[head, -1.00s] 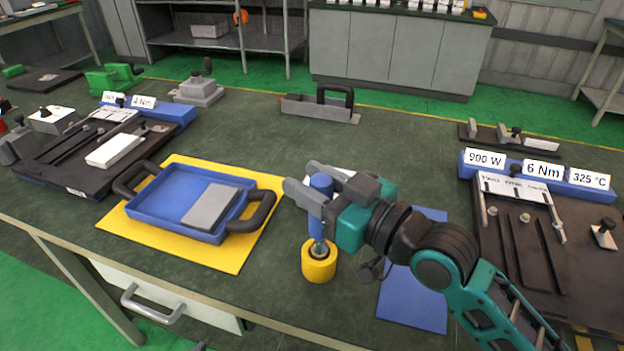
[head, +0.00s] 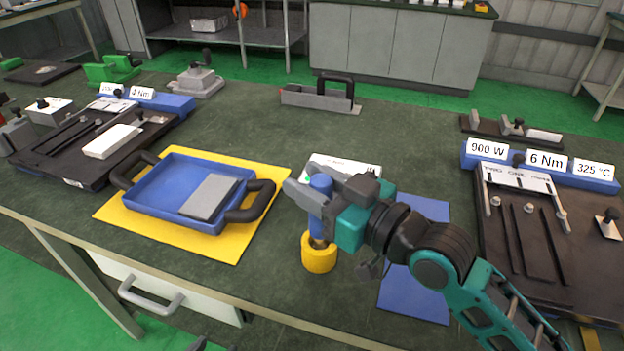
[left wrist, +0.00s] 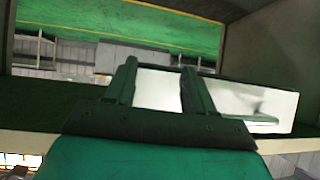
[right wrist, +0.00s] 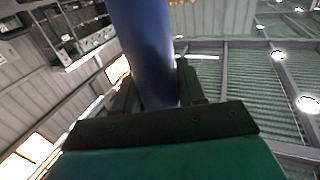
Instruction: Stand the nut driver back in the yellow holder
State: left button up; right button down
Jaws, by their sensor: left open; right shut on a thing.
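The nut driver (head: 317,226) has a blue handle and stands about upright in the head view. My right gripper (head: 308,196) is shut on its handle, and the blue handle also shows between the fingers in the right wrist view (right wrist: 146,50). The yellow holder (head: 319,257) is a short round cup near the table's front edge. The driver's lower end is at the holder's opening; how deep it sits is hidden. My left gripper (left wrist: 157,88) shows only in the left wrist view, with its fingers apart and nothing between them.
A blue tray (head: 165,206) with black handles and a grey plate lies on a yellow mat (head: 240,246) left of the holder. A blue mat (head: 415,298) lies right. Fixtures stand at both sides.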

jog(key=shift+f+b, duration=0.5)
jog(key=shift+f, duration=0.3)
jog(key=c, duration=0.7)
grip_release()
jog(key=shift+o, duration=0.7)
jog(key=shift+f, duration=0.1)
jog(key=v, duration=1.3)
jog(key=shift+b, duration=0.35)
jog(key=shift+a, duration=0.1)
